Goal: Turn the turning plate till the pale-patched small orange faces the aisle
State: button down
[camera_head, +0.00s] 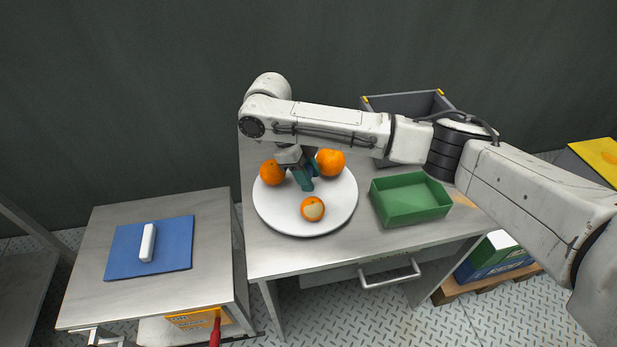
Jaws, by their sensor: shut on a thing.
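The turning plate (272,211) is a round white disc on the metal table. The pale-patched small orange (312,209) sits near its front edge, with the pale patch on the side towards my camera. A second orange (272,172) sits at the plate's left back, and a larger one (330,162) at its right back. My gripper (304,182) reaches down over the plate's middle, between the oranges. Its teal fingers are shut on a part at the plate's middle, which they hide. The pale-patched orange is apart from the fingers.
A green tray (411,220) stands just right of the plate, with a grey crate (436,103) behind it. A lower table at left holds a blue mat (122,262) with a white block (148,243). The metal table's front strip is clear.

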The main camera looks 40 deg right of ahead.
jog(key=shift+w+r, duration=0.15)
jog(key=c, duration=1)
grip_release()
jog(key=shift+a, duration=0.1)
jog(key=shift+c, duration=0.2)
jog(key=v, duration=1)
jog(key=shift+r+p, duration=0.35)
jog(key=shift+p, duration=0.05)
